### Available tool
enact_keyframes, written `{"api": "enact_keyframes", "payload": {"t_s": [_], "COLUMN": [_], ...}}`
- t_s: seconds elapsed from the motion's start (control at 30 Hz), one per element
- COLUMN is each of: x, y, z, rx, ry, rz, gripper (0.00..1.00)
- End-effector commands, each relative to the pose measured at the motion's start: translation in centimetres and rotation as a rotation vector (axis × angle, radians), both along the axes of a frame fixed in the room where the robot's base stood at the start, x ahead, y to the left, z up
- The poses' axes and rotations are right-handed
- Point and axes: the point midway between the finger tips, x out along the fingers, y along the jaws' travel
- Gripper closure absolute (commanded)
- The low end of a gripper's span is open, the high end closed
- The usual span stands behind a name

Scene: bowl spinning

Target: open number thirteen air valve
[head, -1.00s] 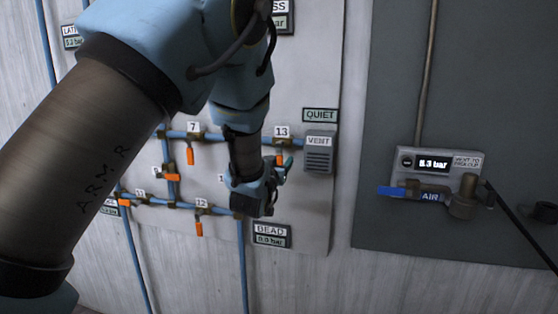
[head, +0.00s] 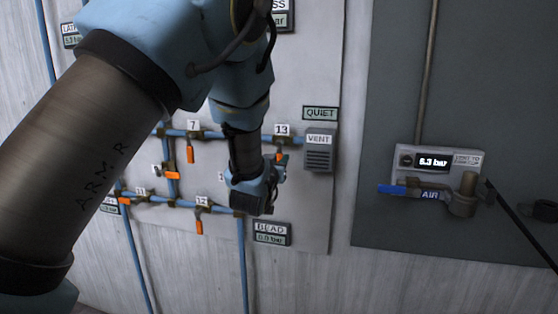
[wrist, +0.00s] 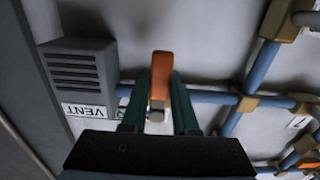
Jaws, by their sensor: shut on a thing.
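The number thirteen valve has an orange lever (head: 281,157) below its "13" label (head: 282,130) on the wall panel. In the head view my gripper (head: 280,172) is at this lever and partly covers it. In the wrist view the orange lever (wrist: 161,72) stands between the two dark green fingers of my gripper (wrist: 158,105), which are shut on it. The lever lies across the line of the blue pipe (wrist: 210,97). The valve body is partly hidden by my gripper.
A grey vent box (head: 319,152) sits just right of valve thirteen, close to my gripper. Valves 7 (head: 190,153) and 12 (head: 199,226) are to the left. An air supply unit (head: 435,160) reading 6.3 bar, with a blue lever (head: 397,190), is at the right.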

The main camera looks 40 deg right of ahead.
Motion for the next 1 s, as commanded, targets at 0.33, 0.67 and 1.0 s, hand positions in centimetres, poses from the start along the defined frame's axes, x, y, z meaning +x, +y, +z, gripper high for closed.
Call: {"api": "enact_keyframes", "payload": {"t_s": [0.33, 0.67, 1.0], "x": [0.0, -0.01, 0.16], "y": [0.0, -0.01, 0.1], "z": [0.01, 0.01, -0.11], "rx": [0.0, 0.0, 0.021], "ry": [0.0, 0.0, -0.034], "rz": [0.0, 0.0, 0.0], "gripper": [1.0, 1.0, 1.0]}}
